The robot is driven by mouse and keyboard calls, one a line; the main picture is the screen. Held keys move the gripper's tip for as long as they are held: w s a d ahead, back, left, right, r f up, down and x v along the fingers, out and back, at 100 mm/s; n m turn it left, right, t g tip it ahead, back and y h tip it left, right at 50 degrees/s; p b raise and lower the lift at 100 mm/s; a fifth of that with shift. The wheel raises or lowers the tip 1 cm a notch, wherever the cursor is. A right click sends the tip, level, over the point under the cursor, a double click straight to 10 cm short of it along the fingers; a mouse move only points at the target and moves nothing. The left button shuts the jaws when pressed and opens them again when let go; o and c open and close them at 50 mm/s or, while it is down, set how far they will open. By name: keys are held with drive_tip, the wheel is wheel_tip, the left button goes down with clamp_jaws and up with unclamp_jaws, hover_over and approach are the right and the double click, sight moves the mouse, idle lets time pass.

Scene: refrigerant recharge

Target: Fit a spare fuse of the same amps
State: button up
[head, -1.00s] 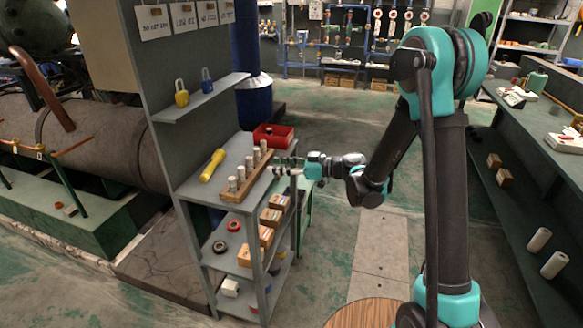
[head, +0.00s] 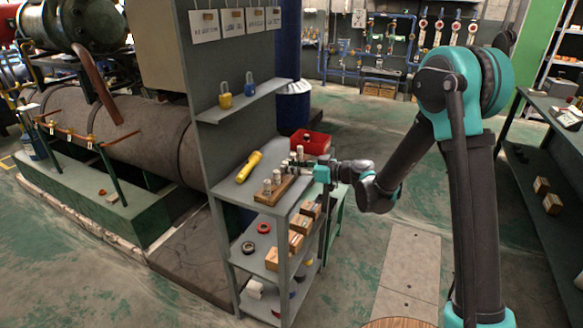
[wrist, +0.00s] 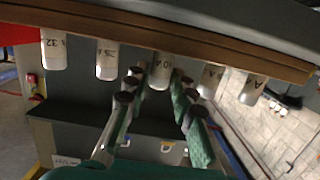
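A wooden rack (head: 275,196) on the shelf unit's top holds several upright pale fuses (head: 267,187) in a row. In the wrist view the rack (wrist: 200,54) crosses the top, with the fuses pointing down from it. The middle fuse (wrist: 159,72) appears to read 10 A; one at left (wrist: 54,50) reads 32 and its neighbour (wrist: 107,60) looks like 25. The two right fuses are hard to read. My gripper (wrist: 160,84) is open, its fingers on either side of the middle fuse, with gaps visible. In the head view my gripper (head: 304,165) is at the rack's right side.
A yellow torch (head: 249,167) lies left of the rack, and a red bin (head: 316,142) stands behind it. Padlocks (head: 225,96) stand on the upper shelf.

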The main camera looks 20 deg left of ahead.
clamp_jaws()
drive_tip(key=shift+r, duration=0.1)
drive_tip(key=shift+r, duration=1.4)
drive_tip(key=shift+d, duration=0.1)
drive_tip(key=d, duration=0.7)
drive_tip(key=shift+s+d, duration=0.35)
drive_tip(key=shift+d, duration=0.05)
